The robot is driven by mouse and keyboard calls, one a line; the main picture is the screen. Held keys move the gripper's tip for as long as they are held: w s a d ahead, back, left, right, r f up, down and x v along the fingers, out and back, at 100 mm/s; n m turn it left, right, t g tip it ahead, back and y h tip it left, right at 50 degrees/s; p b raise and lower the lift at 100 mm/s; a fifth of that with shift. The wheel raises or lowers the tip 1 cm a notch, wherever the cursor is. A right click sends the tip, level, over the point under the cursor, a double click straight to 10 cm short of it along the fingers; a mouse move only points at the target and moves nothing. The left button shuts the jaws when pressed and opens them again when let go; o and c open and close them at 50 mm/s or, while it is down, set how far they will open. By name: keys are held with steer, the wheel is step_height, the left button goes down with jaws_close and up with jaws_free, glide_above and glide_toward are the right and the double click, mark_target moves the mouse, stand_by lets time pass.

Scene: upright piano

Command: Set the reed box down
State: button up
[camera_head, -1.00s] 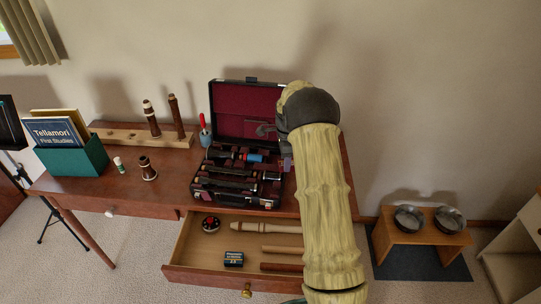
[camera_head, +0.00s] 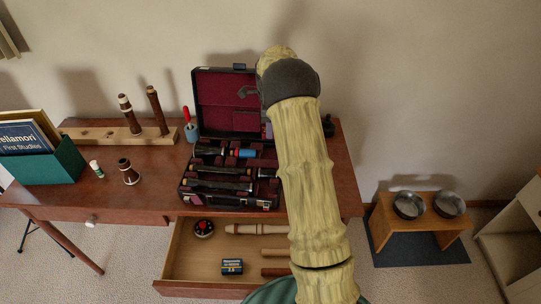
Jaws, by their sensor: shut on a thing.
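A small dark blue box (camera_head: 232,266) with a white "2.5" label lies in the open drawer (camera_head: 180,262), toward its front. It looks like a reed box. I cannot see what is between the jaws.
An open instrument case (camera_head: 222,108) with clarinet parts stands left of my arm. A wooden peg rack (camera_head: 95,134), a green book box (camera_head: 55,165) and small instrument parts are farther left. The drawer also holds a round tin (camera_head: 204,228) and wooden pieces. A bowl stand (camera_head: 428,228) is at right.

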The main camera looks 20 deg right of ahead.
glide_above(270, 156)
step_height(270, 156, down, 6)
steer(key=shift+a+f, duration=0.1)
steer(key=shift+a, duration=0.05)
steer(key=shift+f, duration=1.85)
steer(key=shift+f, duration=0.15)
steer(key=o, duration=0.7)
step_height(270, 156, up, 12)
steer(key=shift+s+r, duration=0.1)
steer(key=shift+r, duration=0.1)
